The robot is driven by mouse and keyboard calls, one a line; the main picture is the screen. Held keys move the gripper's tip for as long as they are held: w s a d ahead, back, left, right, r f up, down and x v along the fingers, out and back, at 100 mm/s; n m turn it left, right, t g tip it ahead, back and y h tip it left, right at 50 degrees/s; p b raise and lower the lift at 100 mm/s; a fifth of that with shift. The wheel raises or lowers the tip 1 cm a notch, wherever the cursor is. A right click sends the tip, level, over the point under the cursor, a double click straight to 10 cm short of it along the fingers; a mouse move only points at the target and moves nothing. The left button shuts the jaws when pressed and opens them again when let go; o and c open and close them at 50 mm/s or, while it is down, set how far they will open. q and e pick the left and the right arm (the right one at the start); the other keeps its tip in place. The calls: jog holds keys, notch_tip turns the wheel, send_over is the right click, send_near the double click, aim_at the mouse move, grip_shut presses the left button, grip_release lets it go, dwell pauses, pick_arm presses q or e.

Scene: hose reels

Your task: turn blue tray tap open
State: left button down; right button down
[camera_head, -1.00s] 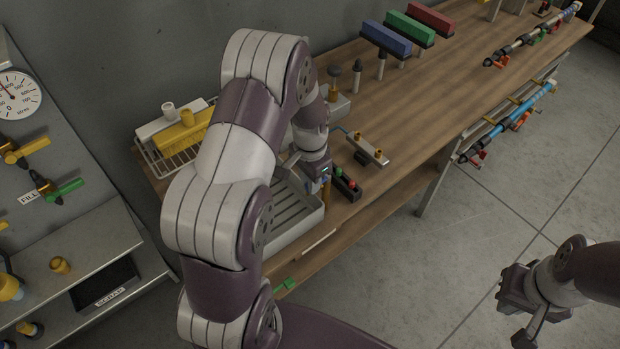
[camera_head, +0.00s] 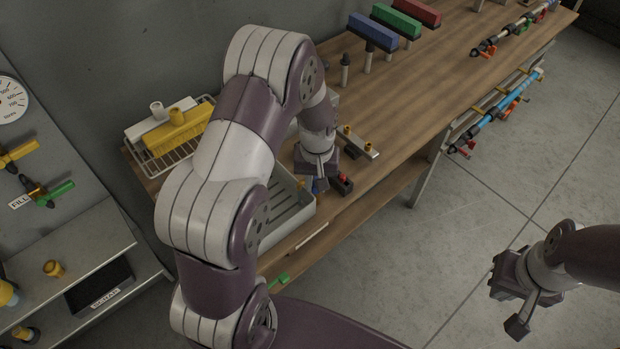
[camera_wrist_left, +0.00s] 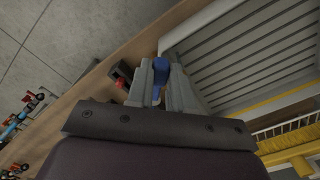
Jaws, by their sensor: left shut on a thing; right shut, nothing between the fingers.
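The blue tap handle (camera_wrist_left: 161,66) shows between my left fingers in the left wrist view. It stands beside the end of the slatted grey tray (camera_wrist_left: 201,24), near the bench edge. In the head view only a bit of the blue handle (camera_head: 321,186) shows below my left gripper (camera_head: 318,178). My left gripper is shut on the blue handle. Fingers and wrist hide part of the tap, so its exact angle is hard to tell. The tray (camera_head: 298,226) also shows in the head view, partly behind my left arm. My right gripper (camera_head: 508,305) is shut and empty over the floor.
A small black box with a red button (camera_head: 344,183) sits close right of my left gripper. The wooden bench (camera_head: 420,85) has bare room between.

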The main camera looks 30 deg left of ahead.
pick_arm(q)
jog(key=shift+w+d+r+n, duration=0.1)
jog(key=shift+w+d+n, duration=0.25)
jog(key=shift+n, duration=0.65)
jog(key=shift+w+d+n, duration=0.3)
jog(key=shift+d+n, duration=0.1)
jog(key=shift+n, duration=0.6)
jog(key=shift+w+d+r+n, duration=0.1)
jog(key=shift+w+d+n, duration=0.25)
jog(key=shift+n, duration=0.65)
jog(key=shift+w, duration=0.1)
jog(key=c, duration=1.2)
grip_release()
jog(key=shift+o, duration=1)
jog(key=shift+a+f, duration=0.1)
jog(key=shift+f, duration=0.05)
notch_tip(320, 180, up, 13)
jog(key=b, duration=0.2)
jog(key=shift+b, duration=0.4)
jog(key=shift+f, duration=0.15)
